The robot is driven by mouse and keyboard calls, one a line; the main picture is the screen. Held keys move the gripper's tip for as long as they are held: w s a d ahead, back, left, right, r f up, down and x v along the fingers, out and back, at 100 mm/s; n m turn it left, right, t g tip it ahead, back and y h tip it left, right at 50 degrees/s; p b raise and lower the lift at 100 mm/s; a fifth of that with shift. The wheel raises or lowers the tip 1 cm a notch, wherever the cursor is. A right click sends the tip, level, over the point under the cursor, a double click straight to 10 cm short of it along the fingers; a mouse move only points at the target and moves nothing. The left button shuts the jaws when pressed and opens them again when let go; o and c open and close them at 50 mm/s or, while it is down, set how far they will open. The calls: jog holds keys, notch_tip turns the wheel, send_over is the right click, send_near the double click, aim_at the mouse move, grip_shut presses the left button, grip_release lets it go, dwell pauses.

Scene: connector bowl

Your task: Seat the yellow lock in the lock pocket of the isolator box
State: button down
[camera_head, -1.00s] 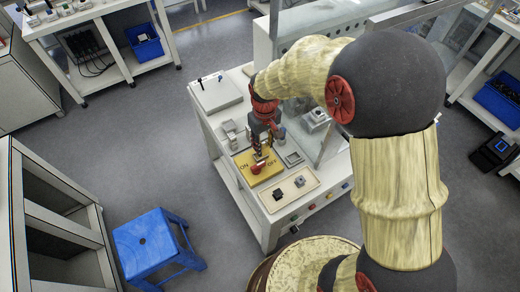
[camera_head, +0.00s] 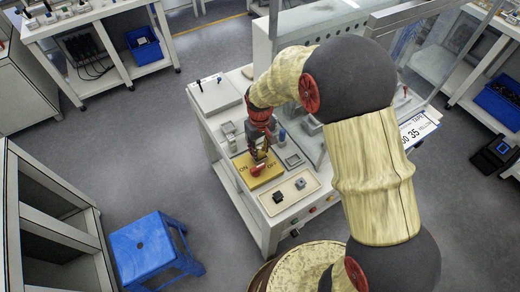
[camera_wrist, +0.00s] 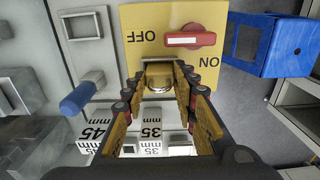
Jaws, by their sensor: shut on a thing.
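The yellow isolator box (camera_head: 268,180) lies on the white bench, marked ON and OFF, with a red rotary handle (camera_head: 257,169). The box (camera_wrist: 135,18) and the handle (camera_wrist: 192,38) also show in the wrist view, at the top. My gripper (camera_head: 261,151) is over the box's back edge. In the wrist view my gripper (camera_wrist: 160,70) is shut on the yellow lock (camera_wrist: 158,73), which sits between the fingertips in front of the box edge. Its silvery part (camera_wrist: 158,86) faces the camera. The pocket is hidden, and I cannot tell whether the lock touches the box.
A tray with a dark and a grey part (camera_head: 289,191) lies in front of the box. White blocks marked 45 mm (camera_wrist: 97,128) and 35 mm (camera_wrist: 150,120) show below the fingers.

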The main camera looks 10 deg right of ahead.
jog(key=c, duration=1.4)
grip_release()
jog(key=shift+f, duration=0.1)
notch_tip(320, 180, up, 12)
jog(key=p, duration=0.3)
jog(key=shift+r, duration=0.25)
jog(key=s+d+r+m+t, duration=0.1)
jog(key=s+d+r+t, duration=0.15)
jog(key=s+r, duration=0.4)
jog(key=s+d+r+m+t, duration=0.1)
jog(key=s+d+r, duration=0.3)
jog(key=r, duration=0.5)
jog(key=s+d+r+m, duration=0.1)
jog(key=s, duration=0.3)
jog(key=s+d+r+t, duration=0.1)
jog(key=s+d+r, duration=0.1)
jog(key=s, duration=0.2)
jog(key=s+d+r+m+t, duration=0.1)
jog(key=s, duration=0.4)
jog(key=shift+d+r+m, duration=0.15)
jog(key=shift+r+m, duration=0.15)
